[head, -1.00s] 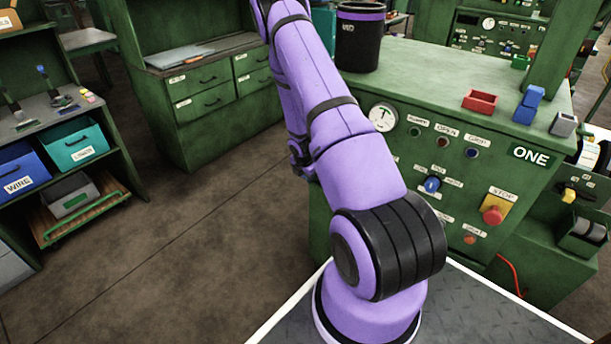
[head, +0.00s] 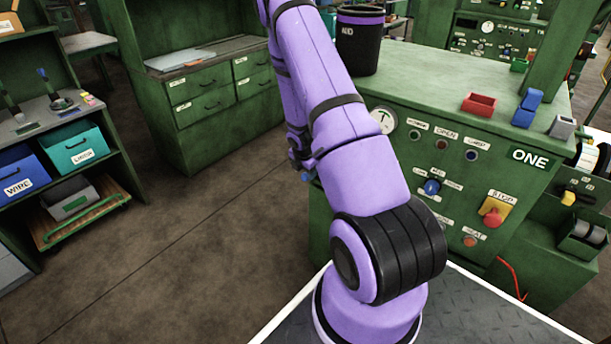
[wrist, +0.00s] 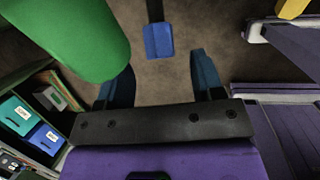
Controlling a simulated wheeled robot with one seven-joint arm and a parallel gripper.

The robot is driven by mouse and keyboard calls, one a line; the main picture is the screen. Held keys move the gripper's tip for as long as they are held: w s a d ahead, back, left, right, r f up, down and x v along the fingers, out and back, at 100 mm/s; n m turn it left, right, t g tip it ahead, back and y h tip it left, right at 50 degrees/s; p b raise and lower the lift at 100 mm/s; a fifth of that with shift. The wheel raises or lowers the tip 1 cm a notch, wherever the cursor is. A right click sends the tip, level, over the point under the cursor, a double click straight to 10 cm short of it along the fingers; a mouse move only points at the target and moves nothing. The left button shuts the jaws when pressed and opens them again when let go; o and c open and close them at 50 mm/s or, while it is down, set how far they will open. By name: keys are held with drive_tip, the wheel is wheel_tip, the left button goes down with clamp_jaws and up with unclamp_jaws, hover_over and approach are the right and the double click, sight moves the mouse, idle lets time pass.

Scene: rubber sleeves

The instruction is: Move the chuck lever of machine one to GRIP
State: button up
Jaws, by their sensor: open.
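Machine one (head: 400,235) is the green cabinet at the right of the head view, with the ONE plate (head: 529,157). Its panel has an OPEN lamp (head: 442,143) and another lamp (head: 471,155) to its right, both dark. In the wrist view a dark rod with a flat blue end, seemingly the chuck lever (wrist: 158,42), hangs ahead of my gripper (wrist: 163,64). In the head view my arm hides most of the gripper.
A large green rounded part (wrist: 70,35) stands close by the left finger in the wrist view. The panel also holds a blue knob (head: 432,187) and a red stop button (head: 492,216). A black bin (head: 359,45) and red tray (head: 479,104) sit on top.

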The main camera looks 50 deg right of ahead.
drive_tip(key=v, duration=0.6)
drive_tip(key=shift+c, duration=0.3)
